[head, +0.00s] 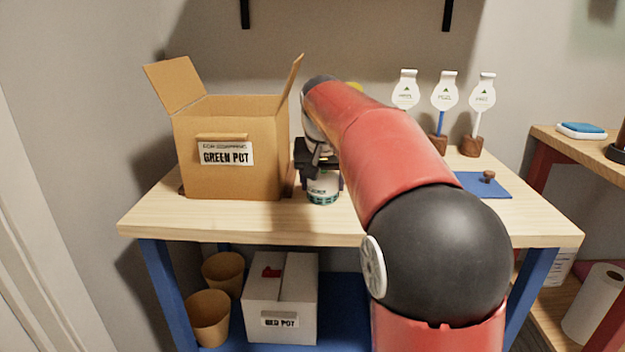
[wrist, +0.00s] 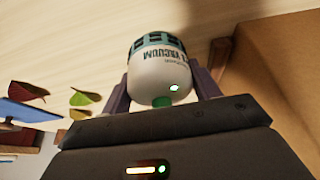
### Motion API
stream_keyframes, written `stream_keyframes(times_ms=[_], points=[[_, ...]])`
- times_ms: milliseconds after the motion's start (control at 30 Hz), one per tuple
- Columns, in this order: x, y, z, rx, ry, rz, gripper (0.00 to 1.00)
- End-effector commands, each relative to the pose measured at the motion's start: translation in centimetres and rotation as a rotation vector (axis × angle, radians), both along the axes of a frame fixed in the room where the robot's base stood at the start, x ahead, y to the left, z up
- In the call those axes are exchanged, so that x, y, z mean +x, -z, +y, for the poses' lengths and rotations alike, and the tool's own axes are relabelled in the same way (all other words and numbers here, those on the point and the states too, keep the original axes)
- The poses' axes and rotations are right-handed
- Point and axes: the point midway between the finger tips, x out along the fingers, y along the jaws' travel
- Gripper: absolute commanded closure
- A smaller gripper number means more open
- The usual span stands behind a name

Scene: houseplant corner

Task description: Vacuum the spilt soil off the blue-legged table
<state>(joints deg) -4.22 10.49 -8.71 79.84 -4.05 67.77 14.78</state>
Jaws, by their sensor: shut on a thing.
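My gripper (head: 318,170) is shut on a small white vacuum (head: 322,188) with a teal vented band, at the middle of the blue-legged table (head: 240,220). In the wrist view the vacuum (wrist: 158,70) sits between both fingers of my gripper (wrist: 160,82), its lettering reading "VACUUM" and a small green light glowing on it. The vacuum's vented end is low over the wooden top; I cannot tell whether it touches. No spilt soil shows in either view; my arm hides much of the table's middle and right.
An open cardboard box (head: 235,178) labelled "GREEN POT" stands left of the vacuum, close by. Several white tags on stands (head: 444,95) and a blue mat (head: 485,184) are at right. Leaves (wrist: 84,98) show in the wrist view. A white box (head: 281,298) is on the lower shelf.

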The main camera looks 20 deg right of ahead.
Motion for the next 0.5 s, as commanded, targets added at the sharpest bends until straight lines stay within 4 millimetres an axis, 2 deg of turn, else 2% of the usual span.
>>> stream_keyframes(times_ms=[33, 500], points=[[-0.2, 0.5, -0.3, -0.001, 0.003, 0.013, 0.72], [-1.3, 0.2, -3.6, 0.0, 0.004, 0.014, 0.72]])
